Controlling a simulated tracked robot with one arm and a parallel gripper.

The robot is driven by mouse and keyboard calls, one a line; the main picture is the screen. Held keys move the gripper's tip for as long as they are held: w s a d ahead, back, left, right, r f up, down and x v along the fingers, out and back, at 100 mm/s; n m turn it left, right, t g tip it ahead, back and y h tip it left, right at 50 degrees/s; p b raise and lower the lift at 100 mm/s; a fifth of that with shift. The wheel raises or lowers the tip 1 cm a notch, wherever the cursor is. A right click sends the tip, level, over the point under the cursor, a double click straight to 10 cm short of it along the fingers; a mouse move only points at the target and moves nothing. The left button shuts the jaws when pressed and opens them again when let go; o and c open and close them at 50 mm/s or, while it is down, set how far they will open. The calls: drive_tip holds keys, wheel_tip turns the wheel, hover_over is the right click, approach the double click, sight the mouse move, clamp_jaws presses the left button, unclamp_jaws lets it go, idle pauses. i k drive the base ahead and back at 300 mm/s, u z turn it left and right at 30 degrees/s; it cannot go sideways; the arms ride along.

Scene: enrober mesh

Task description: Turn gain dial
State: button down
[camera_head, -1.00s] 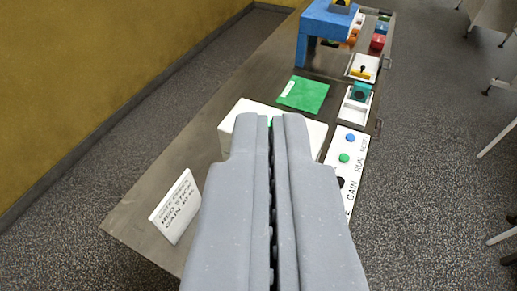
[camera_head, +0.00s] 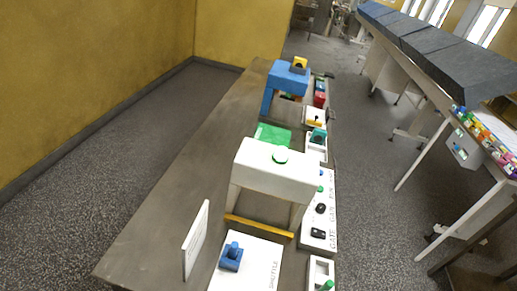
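The gain dial (camera_head: 320,208) is a small black knob on a white panel (camera_head: 329,222) along the table's right edge, beside the GAIN lettering. The mark it points to is too small to tell. On the same panel, a black rectangular part (camera_head: 317,232) sits nearer by the GATE lettering. A green button (camera_head: 320,188) sits farther along. A white sign (camera_head: 196,241) stands upright at the left, seen at a steep angle, its writing unreadable now. My gripper is not in view.
A white arch (camera_head: 275,172) with a green button on top stands just left of the panel. A yellow bar (camera_head: 258,227) lies under it. A white board with a blue knob (camera_head: 231,257) is nearer. A blue arch (camera_head: 288,76) stands farther back.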

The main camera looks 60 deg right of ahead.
sight(321, 208)
drive_tip(key=u, duration=0.35)
drive_tip(key=k, duration=2.45)
drive_tip(key=z, duration=1.1)
drive_tip(key=i, duration=0.95)
